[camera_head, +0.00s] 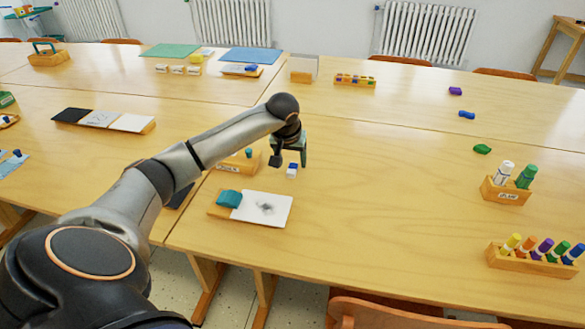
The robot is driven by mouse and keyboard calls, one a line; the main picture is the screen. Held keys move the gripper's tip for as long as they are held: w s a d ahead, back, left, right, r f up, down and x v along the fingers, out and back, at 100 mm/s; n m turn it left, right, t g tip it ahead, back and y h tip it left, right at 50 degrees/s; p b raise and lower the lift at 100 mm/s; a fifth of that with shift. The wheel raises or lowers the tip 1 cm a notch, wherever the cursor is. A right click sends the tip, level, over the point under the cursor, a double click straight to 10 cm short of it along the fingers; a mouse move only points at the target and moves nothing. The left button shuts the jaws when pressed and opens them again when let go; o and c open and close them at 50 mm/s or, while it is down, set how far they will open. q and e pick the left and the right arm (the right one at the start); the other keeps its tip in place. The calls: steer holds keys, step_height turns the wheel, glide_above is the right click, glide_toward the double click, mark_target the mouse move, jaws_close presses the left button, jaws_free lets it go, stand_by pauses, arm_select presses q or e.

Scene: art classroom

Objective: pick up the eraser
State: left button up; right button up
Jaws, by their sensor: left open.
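A small white block with a blue part (292,173), which looks like the eraser, lies on the table just right of a low wooden holder. My left gripper (289,162) reaches over the table from the left and points down. Its jaws are open, with the block just below and between the fingertips in this view. I cannot tell the exact height gap, and I see no grip on the block. My right gripper is not in view.
A wooden holder (232,166) stands close left of the gripper. A white board (265,208) with a dark smudge and a teal cloth (229,198) lies nearer. Marker holders (506,194) stand at the right.

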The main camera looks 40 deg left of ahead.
mark_target(292, 170)
arm_select(q)
steer(key=shift+x, duration=1.4)
jaws_close()
